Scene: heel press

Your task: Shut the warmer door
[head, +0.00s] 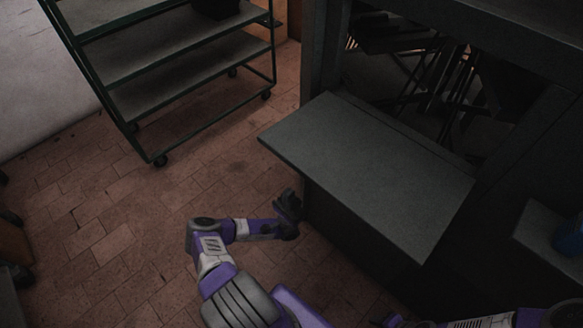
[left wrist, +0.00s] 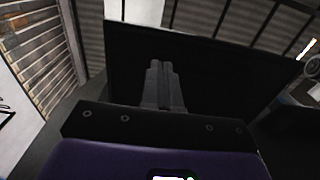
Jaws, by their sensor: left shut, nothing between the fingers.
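The warmer door (head: 370,165) is a flat dark grey panel, folded down and standing out roughly level from the front of the dark warmer (head: 322,50). The opening above and behind it is uncovered. My left gripper (head: 288,203) is below the door's near-left part, close to the warmer's lower front. In the left wrist view its fingers (left wrist: 166,85) are shut and empty, pointing at the dark underside of the door (left wrist: 225,65). I cannot tell whether they touch it. My right arm shows at the bottom right edge, with its gripper barely in the picture.
A grey ledge (head: 545,235) with a blue object (head: 570,238) is at the right. The brick floor (head: 110,225) at the left is clear.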

